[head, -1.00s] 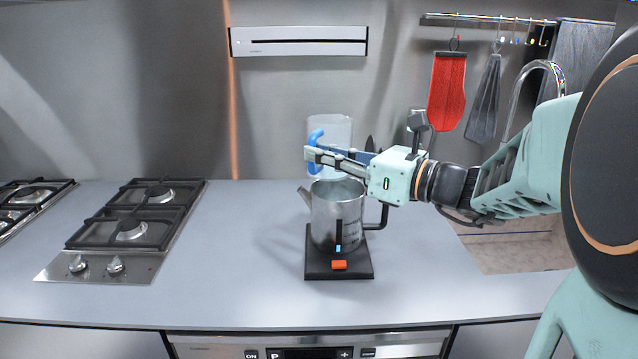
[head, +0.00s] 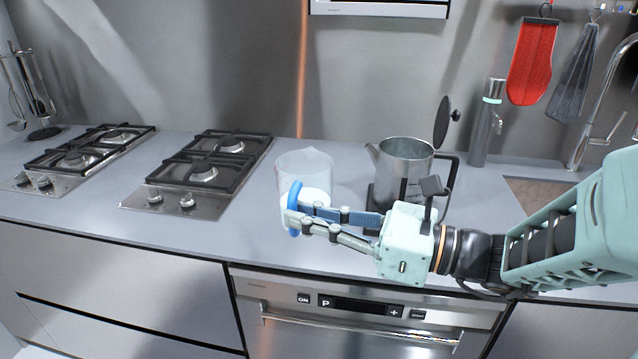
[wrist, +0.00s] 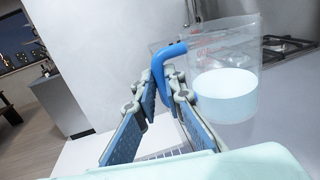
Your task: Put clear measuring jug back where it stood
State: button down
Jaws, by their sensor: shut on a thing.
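The clear measuring jug (head: 312,162) has a blue handle (head: 295,194) and pale white contents in its lower part. In the head view it is upright, left of the metal kettle. My gripper (head: 291,222) reaches in from the right and is shut on the blue handle. The wrist view also shows the jug (wrist: 235,55), nearly level, with its handle (wrist: 168,52) between my fingertips. I cannot tell whether the jug's base touches the counter (head: 255,235); my fingers partly cover it.
The kettle (head: 402,163) stands open on a dark base to the jug's right, with a dark lid (head: 442,122) upright behind it. A gas hob (head: 205,172) lies to the left. A metal flask (head: 487,125) stands at the back right.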

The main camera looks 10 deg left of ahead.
aim_at(280, 208)
jog(key=w+a+f+b, duration=0.1)
jog(key=w, duration=0.1)
jog(key=w+a+f+b, duration=0.1)
jog(key=w+b, duration=0.1)
jog(key=w+a+f+b, duration=0.1)
jog(key=w+a+f, duration=0.1)
jog(key=w, duration=0.1)
jog(key=shift+a+f+b, duration=0.1)
jog(key=shift+b, duration=0.3)
jog(key=w+a+f+b, duration=0.1)
jog(key=f+b, duration=0.1)
jog(key=w+f+b, duration=0.2)
jog(key=f+b, duration=0.1)
jog(key=w+a+f+b, duration=0.1)
jog(key=f+b, duration=0.2)
jog(key=shift+w+a+f, duration=0.25)
jog(key=shift+a, duration=0.05)
jog(key=shift+r, duration=0.1)
